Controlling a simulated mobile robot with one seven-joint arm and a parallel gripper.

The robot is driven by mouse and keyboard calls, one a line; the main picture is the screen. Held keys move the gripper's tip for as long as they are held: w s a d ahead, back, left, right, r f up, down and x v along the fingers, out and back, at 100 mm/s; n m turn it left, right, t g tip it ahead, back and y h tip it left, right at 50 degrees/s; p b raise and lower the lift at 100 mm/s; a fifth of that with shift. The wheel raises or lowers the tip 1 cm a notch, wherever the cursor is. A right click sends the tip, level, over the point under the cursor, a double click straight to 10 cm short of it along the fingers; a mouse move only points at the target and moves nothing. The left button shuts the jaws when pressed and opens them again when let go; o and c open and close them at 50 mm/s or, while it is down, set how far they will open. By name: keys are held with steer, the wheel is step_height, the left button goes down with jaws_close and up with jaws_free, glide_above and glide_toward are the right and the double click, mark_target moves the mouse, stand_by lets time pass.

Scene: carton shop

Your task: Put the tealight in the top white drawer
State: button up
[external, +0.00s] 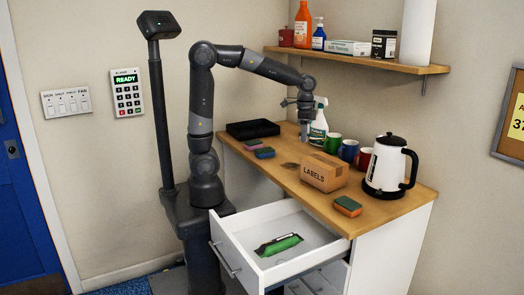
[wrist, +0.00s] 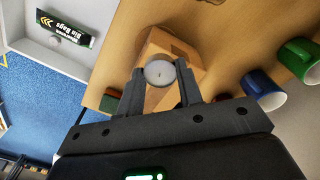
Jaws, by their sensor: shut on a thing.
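In the wrist view my gripper (wrist: 160,80) is shut on a round, pale tealight (wrist: 159,73), held between the fingertips. In the external view my gripper (external: 304,132) hangs above the wooden counter, near the spray bottle; the tealight cannot be made out there. The top white drawer (external: 222,236) is pulled open at the front of the counter. A green and black bin bags pack (external: 279,244) lies in it. The drawer also shows at the upper left of the wrist view (wrist: 30,55), with a small pale round thing by the pack.
A labels carton (external: 324,172) stands mid-counter, with several mugs (external: 349,150), a kettle (external: 385,165) and a spray bottle (external: 318,125) behind or beside it. Sponges (external: 348,206) and a black tray (external: 252,129) are also there. A lower drawer (external: 325,278) is partly open.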

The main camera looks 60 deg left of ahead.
steer(key=s+d+m, duration=0.5)
steer(key=s+d, duration=0.6)
steer(key=s, duration=0.4)
steer(key=s+d+f+m, duration=0.1)
steer(key=s+m, duration=0.2)
steer(key=s, duration=0.6)
steer(key=s+d+m, duration=0.2)
steer(key=s+m, duration=0.1)
steer(key=s, duration=0.6)
glide_above(273, 236)
steer(key=shift+m, duration=0.3)
step_height(273, 236, down, 26)
steer(key=shift+s+a+f, duration=0.1)
steer(key=shift+f, duration=1.95)
steer(key=shift+f, duration=0.15)
steer(key=o, duration=0.9)
steer(key=shift+o, duration=0.2)
